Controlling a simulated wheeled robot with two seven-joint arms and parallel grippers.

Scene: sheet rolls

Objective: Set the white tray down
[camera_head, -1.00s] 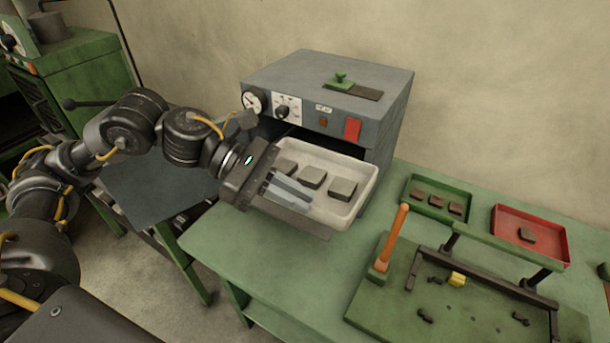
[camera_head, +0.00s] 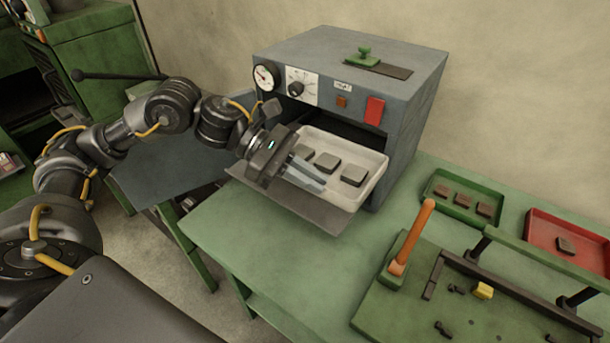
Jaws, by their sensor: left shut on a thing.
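The white tray (camera_head: 369,190) holds several dark grey square pieces and sits in front of the grey oven's open mouth. Its far part is at the opening, above the lowered grey door flap (camera_head: 312,208). I cannot tell whether the tray touches the flap. My left gripper (camera_head: 306,176) is shut on the tray's near left side and hides part of that rim. My right gripper is not in view.
The grey oven (camera_head: 345,75) stands on the green table (camera_head: 255,235). To the right are a green tray (camera_head: 431,189) and a red tray (camera_head: 597,259) with dark pieces, and a green fixture with an orange handle (camera_head: 413,235). The table's front left is clear.

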